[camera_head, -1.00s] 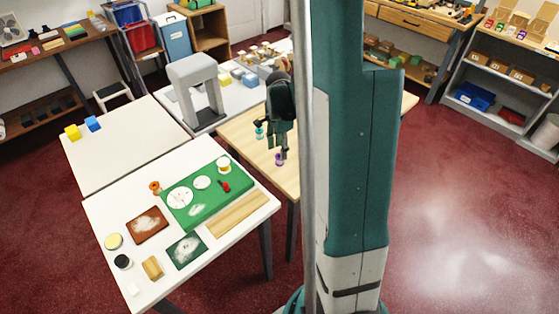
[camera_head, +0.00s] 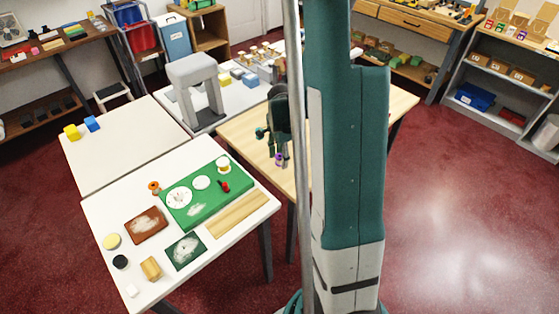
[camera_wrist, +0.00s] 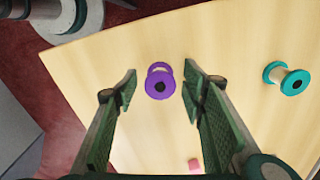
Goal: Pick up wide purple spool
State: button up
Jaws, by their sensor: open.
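The purple spool (camera_wrist: 160,86) stands on a pale wooden table (camera_wrist: 110,55). In the wrist view its round end with a dark centre hole faces the camera. My gripper (camera_wrist: 160,77) is open, with one fingertip left of the spool and one right of it, and clear gaps on both sides. Whether the fingertips are down at spool height I cannot tell. In the head view the purple spool (camera_head: 279,160) shows just below my gripper (camera_head: 270,142), partly covered by it.
A teal spool (camera_wrist: 287,79) lies to the right in the wrist view. A small pink object (camera_wrist: 195,166) is near the bottom edge. The white table (camera_head: 115,205) with a green board (camera_head: 210,205) stands to the left. The wood around the purple spool is clear.

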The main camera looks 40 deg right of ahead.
aim_at(280, 156)
jog(key=shift+c, duration=0.6)
jog(key=c, duration=0.7)
jog(key=shift+r+p, duration=0.8)
jog(key=shift+r, duration=4.2)
